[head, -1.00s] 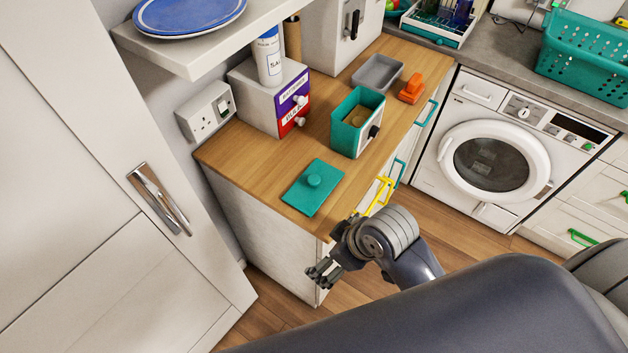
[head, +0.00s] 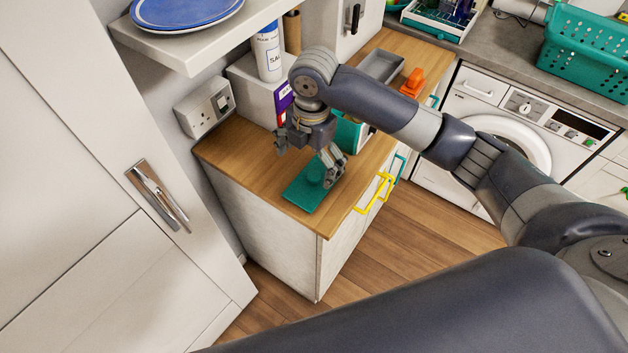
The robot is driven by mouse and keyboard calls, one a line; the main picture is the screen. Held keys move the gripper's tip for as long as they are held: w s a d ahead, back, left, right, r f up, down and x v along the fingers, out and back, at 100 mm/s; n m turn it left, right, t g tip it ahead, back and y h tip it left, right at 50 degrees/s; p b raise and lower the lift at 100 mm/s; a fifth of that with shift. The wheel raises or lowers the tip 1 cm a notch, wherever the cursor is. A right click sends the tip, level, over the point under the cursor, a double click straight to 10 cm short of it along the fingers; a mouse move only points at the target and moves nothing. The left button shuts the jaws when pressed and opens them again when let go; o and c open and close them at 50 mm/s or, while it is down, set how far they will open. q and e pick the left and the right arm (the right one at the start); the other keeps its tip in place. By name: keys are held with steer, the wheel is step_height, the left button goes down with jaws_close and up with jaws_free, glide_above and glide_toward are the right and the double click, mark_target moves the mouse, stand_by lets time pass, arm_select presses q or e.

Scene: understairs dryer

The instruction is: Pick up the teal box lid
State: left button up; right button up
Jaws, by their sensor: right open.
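The teal box lid (head: 303,195) lies flat on the wooden counter near its front left corner, with its round knob (head: 316,174) upward. My right gripper (head: 306,162) is open and empty, fingers pointing down over the far part of the lid. One finger is near the knob; I cannot tell whether it touches. The teal box (head: 347,134) stands behind, mostly hidden by my right arm. My left gripper is not in view.
A grey tray (head: 382,66) and an orange item (head: 412,83) are farther along. A yellow handle (head: 374,194) sticks out in front.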

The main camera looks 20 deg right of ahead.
mark_target(317, 172)
steer(key=shift+w+d+r+n+h, duration=0.35)
steer(key=shift+w+d+r, duration=0.4)
steer(key=shift+d+r, duration=0.25)
steer(key=shift+w+d+f, duration=0.1)
steer(key=shift+d+f, duration=0.05)
step_height(317, 172, down, 5)
steer(key=shift+r+p, duration=0.2)
steer(key=shift+p, duration=0.35)
steer(key=shift+f+p, duration=0.4)
steer(key=shift+f, duration=0.15)
steer(key=f, duration=0.2)
steer(key=f+p, duration=0.1)
steer(key=shift+w+d+f, duration=0.2)
steer(key=shift+f, duration=0.55)
steer(key=shift+c, duration=0.3)
